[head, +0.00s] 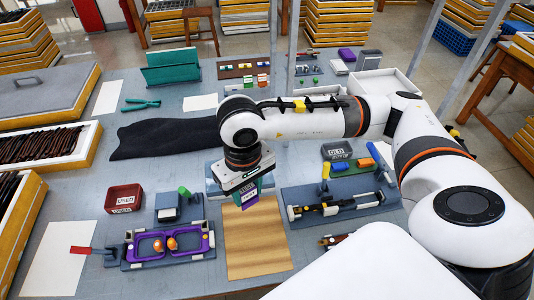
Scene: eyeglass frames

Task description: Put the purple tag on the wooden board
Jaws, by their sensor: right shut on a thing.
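The wooden board (257,246) lies flat on the grey table in the middle front, with its surface bare. My right gripper (247,193) points down over the board's far edge. It is shut on the purple tag (249,198), a small purple piece with white markings, seen just below the fingers. A green piece shows beside the tag at the jaws. I cannot tell how high the tag is above the board. My left gripper is not in view.
Left of the board are a purple eyeglass frame (203,240) in a fixture and a red bin (124,198) marked USED. Right of it is a dark tray (300,218) with a fixture. A dark cloth (165,138) lies behind.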

